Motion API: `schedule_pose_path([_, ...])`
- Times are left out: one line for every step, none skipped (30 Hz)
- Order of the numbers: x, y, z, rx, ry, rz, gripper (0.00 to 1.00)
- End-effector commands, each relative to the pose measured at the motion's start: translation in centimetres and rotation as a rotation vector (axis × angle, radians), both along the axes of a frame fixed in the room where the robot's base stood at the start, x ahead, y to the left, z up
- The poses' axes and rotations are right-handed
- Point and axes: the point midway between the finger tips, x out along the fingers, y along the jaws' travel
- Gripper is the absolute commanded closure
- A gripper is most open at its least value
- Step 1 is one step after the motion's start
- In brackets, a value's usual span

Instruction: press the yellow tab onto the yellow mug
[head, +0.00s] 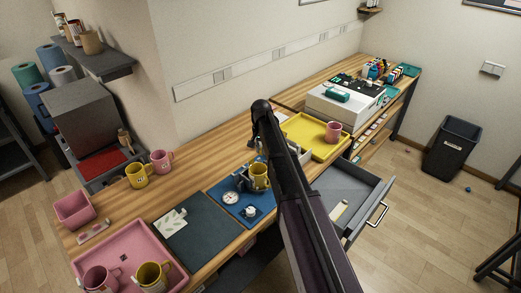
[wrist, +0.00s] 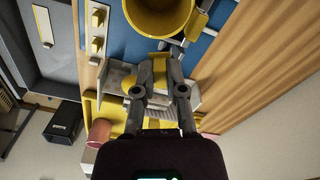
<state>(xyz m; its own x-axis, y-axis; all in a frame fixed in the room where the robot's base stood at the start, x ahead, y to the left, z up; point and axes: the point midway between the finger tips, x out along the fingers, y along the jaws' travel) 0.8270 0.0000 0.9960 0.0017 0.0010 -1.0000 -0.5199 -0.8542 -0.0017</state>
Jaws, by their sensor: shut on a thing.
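The yellow mug (head: 259,176) stands in a grey holder on a blue mat (head: 226,203) in the head view. In the wrist view the yellow mug (wrist: 158,14) is at the top, its open mouth toward the camera. My gripper (wrist: 161,84) is shut on the yellow tab (wrist: 160,69), which shows between the fingertips just below the mug in the picture. The tab looks apart from the mug, but the exact gap is hard to tell. In the head view my arm hides the fingertips and the tab.
A yellow tray (head: 312,148) with a pink mug (head: 333,132) stands behind my arm. An open grey drawer (head: 352,190) juts out at the right. Other yellow mugs stand at the left (head: 137,176) and in a pink tray (head: 112,247). A dark mat (head: 195,232) lies left of the holder.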

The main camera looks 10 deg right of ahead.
Motion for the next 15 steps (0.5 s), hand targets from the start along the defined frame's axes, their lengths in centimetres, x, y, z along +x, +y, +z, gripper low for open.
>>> schedule_pose_path([0.0, 0.0, -0.2, 0.000, 0.000, 0.000, 0.99])
schedule_pose_path([0.0, 0.0, -0.3, 0.000, 0.000, 0.000, 0.99])
schedule_pose_path([0.0, 0.0, -0.5, 0.000, 0.000, 0.000, 0.99])
schedule_pose_path([0.0, 0.0, -0.6, 0.000, 0.000, 0.000, 0.99])
schedule_pose_path([0.0, 0.0, -0.7, 0.000, 0.000, 0.000, 0.99])
schedule_pose_path([0.0, 0.1, -0.9, 0.000, 0.000, 0.000, 0.99])
schedule_pose_path([0.0, 0.1, -1.1, 0.000, 0.000, 0.001, 0.99])
schedule_pose_path([0.0, 0.1, -1.3, 0.000, 0.000, 0.001, 0.99])
schedule_pose_path([0.0, 0.1, -1.5, 0.000, 0.000, 0.001, 0.99])
schedule_pose_path([0.0, 0.1, -1.7, 0.000, 0.000, 0.001, 0.99])
schedule_pose_path([0.0, 0.1, -1.9, 0.000, 0.000, 0.001, 0.99])
schedule_pose_path([0.0, 0.1, -2.2, 0.000, 0.000, 0.001, 0.99])
schedule_pose_path([0.0, 0.1, -2.4, 0.000, 0.000, 0.001, 0.99])
schedule_pose_path([0.0, 0.1, -2.6, 0.000, 0.000, 0.001, 0.99])
schedule_pose_path([0.0, 0.1, -2.9, 0.000, 0.000, 0.001, 0.99])
